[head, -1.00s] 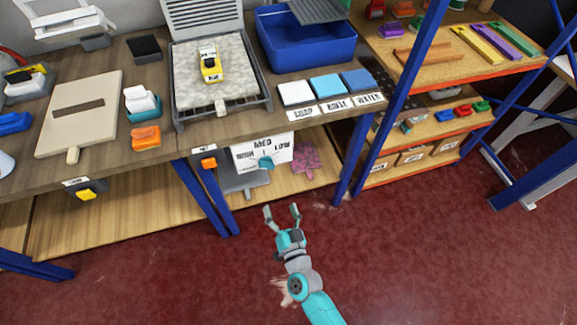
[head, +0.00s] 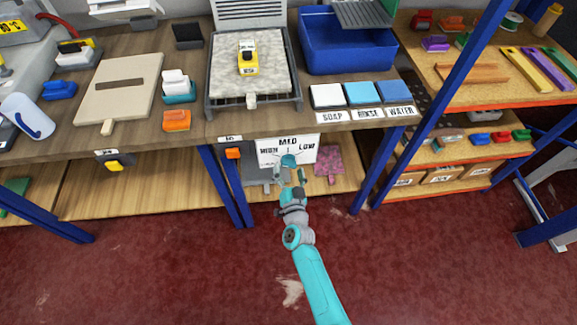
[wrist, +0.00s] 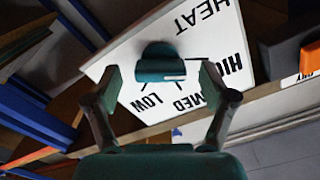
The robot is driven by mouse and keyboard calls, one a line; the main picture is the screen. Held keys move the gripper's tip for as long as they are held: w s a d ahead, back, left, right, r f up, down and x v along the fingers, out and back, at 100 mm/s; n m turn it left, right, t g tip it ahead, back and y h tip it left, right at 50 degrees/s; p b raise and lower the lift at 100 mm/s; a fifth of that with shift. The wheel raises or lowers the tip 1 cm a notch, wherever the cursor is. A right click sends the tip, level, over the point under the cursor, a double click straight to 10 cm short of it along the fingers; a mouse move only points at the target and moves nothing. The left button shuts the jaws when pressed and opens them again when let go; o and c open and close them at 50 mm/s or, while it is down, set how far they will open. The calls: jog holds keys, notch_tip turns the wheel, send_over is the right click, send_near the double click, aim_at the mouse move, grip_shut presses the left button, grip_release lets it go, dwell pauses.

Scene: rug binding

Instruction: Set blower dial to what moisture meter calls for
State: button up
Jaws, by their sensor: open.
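The blower dial is a teal knob (head: 288,160) on a white panel (head: 268,150) under the bench edge, marked HIGH, MED and LOW. In the wrist view the knob (wrist: 160,60) sits ahead of my gripper (wrist: 160,88), between the lines of its two spread fingers. The panel there also reads HEAT. My gripper (head: 290,178) is open and empty, just in front of the knob. I cannot tell whether it touches. Which mark the knob points at is unclear. A yellow meter (head: 248,62), apparently the moisture meter, lies on the pale rug piece (head: 225,75); its reading is too small to read.
An orange switch (head: 233,153) is mounted left of the panel. A blue bench leg (head: 224,185) stands to the left and blue shelf posts (head: 385,165) to the right. A blue basin (head: 345,50) sits on the bench. The red floor in front is clear.

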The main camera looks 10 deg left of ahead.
jog(key=shift+x, duration=0.9)
jog(key=c, duration=1.2)
jog(key=shift+o, duration=0.2)
jog(key=shift+m, duration=0.3)
jog(key=m, duration=0.5)
jog(key=shift+a+r, duration=0.1)
jog(key=m, duration=0.6)
jog(key=shift+r, duration=0.1)
